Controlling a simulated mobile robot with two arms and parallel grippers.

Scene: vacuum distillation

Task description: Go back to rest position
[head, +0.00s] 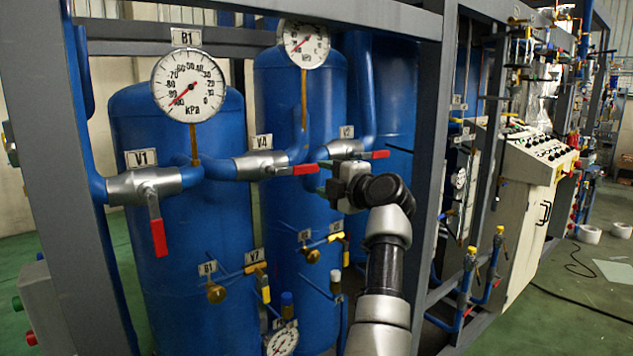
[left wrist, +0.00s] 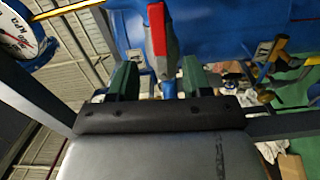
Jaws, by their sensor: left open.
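My left gripper (head: 323,178) is in front of the blue tanks, at the middle of the head view, with its green fingers pointing left. The fingers stand apart in the left wrist view (left wrist: 158,80), and nothing is clamped between them. A red valve handle (left wrist: 156,30) lies ahead of the gap between them. In the head view the fingertips are close to the red handle of V4 (head: 294,170); I cannot tell whether they touch it. Another valve (head: 345,148) with a red handle is just above the gripper. V1 (head: 145,185) has its red handle hanging down. My right gripper does not show.
Grey frame posts (head: 432,160) stand right of my arm, with a top beam above. Pressure gauges (head: 188,85) sit over the pipes. Small yellow-handled valves (head: 265,285) are lower on the tanks. A control cabinet (head: 530,200) stands at right; green floor lies beyond.

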